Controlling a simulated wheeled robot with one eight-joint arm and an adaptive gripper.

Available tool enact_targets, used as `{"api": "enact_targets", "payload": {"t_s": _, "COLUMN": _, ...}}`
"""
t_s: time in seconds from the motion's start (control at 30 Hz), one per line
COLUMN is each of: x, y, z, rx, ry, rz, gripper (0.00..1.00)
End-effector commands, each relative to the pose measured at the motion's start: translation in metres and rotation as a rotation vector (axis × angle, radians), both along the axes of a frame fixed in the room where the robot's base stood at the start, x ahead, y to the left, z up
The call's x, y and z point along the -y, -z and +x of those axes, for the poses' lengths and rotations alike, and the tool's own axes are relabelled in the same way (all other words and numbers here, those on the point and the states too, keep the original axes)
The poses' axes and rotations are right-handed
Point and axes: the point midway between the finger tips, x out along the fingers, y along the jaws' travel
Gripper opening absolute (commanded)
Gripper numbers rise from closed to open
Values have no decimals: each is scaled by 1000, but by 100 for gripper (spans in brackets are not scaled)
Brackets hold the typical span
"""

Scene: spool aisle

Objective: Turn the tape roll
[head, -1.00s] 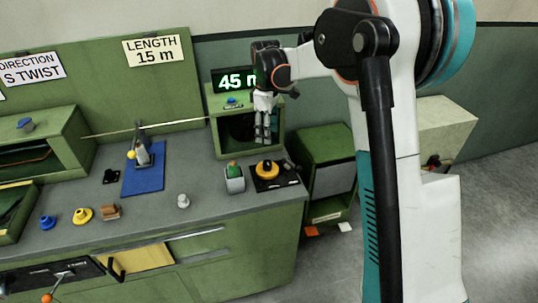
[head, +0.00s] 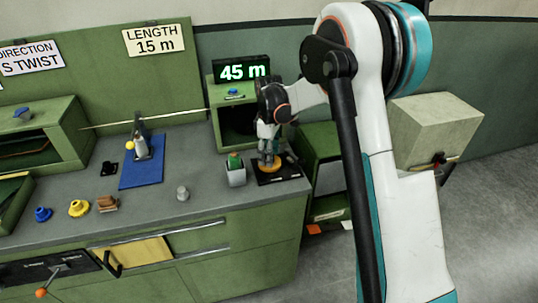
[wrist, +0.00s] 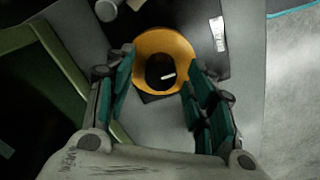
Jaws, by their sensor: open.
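The tape roll (wrist: 163,42) is a flat yellow-orange ring with a dark centre. It lies on a black plate (head: 290,172) with white marks at the right end of the bench. In the wrist view a small white mark shows inside the ring. My gripper (wrist: 160,78) points down with its dark green fingers apart, one on each side of the ring. I cannot tell whether the fingers touch it. In the head view my gripper (head: 268,152) hides part of the roll (head: 268,166).
Behind is a green cabinet with a dark opening (head: 235,125) and a "45 m" display (head: 241,70). A blue mat (head: 140,178) lies farther left. The floor is to the right.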

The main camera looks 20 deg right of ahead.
Motion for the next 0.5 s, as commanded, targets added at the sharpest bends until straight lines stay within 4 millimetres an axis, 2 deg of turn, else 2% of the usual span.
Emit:
{"api": "enact_targets", "payload": {"t_s": 0.23, "x": 0, "y": 0, "z": 0, "rx": 0, "ry": 0, "rz": 0, "gripper": 47}}
{"api": "enact_targets", "payload": {"t_s": 0.4, "x": 0, "y": 0, "z": 0, "rx": 0, "ry": 0, "rz": 0, "gripper": 9}}
{"api": "enact_targets", "payload": {"t_s": 0.43, "x": 0, "y": 0, "z": 0, "rx": 0, "ry": 0, "rz": 0, "gripper": 5}}
{"api": "enact_targets", "payload": {"t_s": 0.5, "x": 0, "y": 0, "z": 0, "rx": 0, "ry": 0, "rz": 0, "gripper": 5}}
